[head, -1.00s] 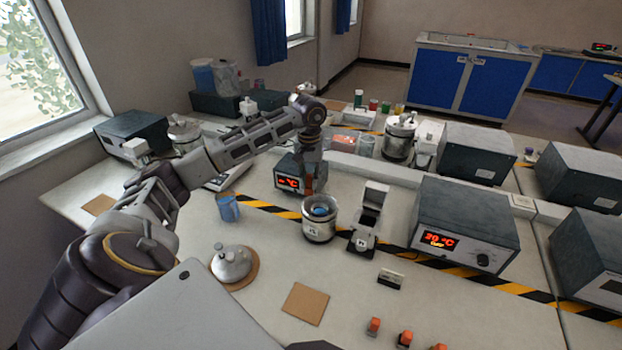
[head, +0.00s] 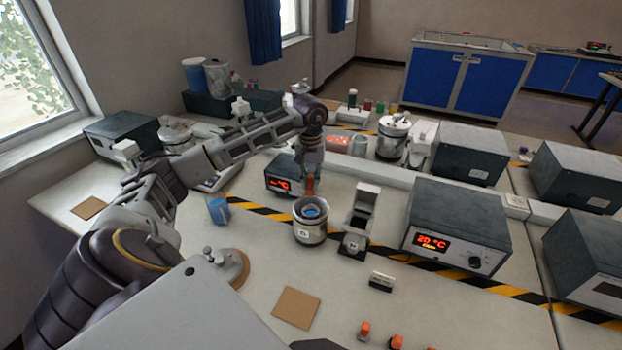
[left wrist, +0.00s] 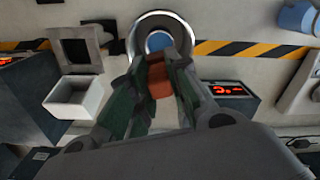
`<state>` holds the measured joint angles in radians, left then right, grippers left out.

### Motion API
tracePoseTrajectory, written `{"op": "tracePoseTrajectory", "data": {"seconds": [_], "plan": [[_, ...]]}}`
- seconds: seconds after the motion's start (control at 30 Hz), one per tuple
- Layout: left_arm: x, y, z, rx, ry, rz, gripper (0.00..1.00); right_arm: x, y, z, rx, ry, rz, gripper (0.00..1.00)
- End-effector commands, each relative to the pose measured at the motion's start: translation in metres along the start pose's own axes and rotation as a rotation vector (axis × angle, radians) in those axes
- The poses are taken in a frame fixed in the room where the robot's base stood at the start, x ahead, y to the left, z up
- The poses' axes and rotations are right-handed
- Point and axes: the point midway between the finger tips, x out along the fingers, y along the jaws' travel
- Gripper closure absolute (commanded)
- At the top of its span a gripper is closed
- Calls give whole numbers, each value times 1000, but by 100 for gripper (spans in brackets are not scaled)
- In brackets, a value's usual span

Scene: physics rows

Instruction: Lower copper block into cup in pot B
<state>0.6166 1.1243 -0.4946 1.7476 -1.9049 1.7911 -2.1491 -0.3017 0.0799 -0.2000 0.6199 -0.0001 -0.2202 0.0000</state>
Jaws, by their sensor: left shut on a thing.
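My left gripper (head: 311,172) is shut on the copper block (head: 309,188), an orange-brown piece held tip down. The block and gripper are just behind and above the pot (head: 310,232) in the head view. The pot is a metal vessel with a dark label that looks like a B. Its top is open, and a blue cup (head: 312,211) sits inside. In the left wrist view the copper block (left wrist: 159,83) shows between the fingers, beside the pot's opening with the blue cup (left wrist: 158,41). The exact height gap is unclear. My right gripper is not in view.
A heater box (head: 283,182) with a red display stands close behind the pot.

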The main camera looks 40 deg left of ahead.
Motion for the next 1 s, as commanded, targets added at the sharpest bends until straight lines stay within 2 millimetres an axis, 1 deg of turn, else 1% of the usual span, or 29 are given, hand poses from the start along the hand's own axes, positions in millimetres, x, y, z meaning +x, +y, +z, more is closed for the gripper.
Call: {"op": "tracePoseTrajectory", "data": {"seconds": [0.47, 1.0], "plan": [[2, 0, 0, 0, 1, 1, 100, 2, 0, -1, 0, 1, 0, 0], [24, 0, 0, 0, 0, 0, 100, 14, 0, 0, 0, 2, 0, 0]]}}
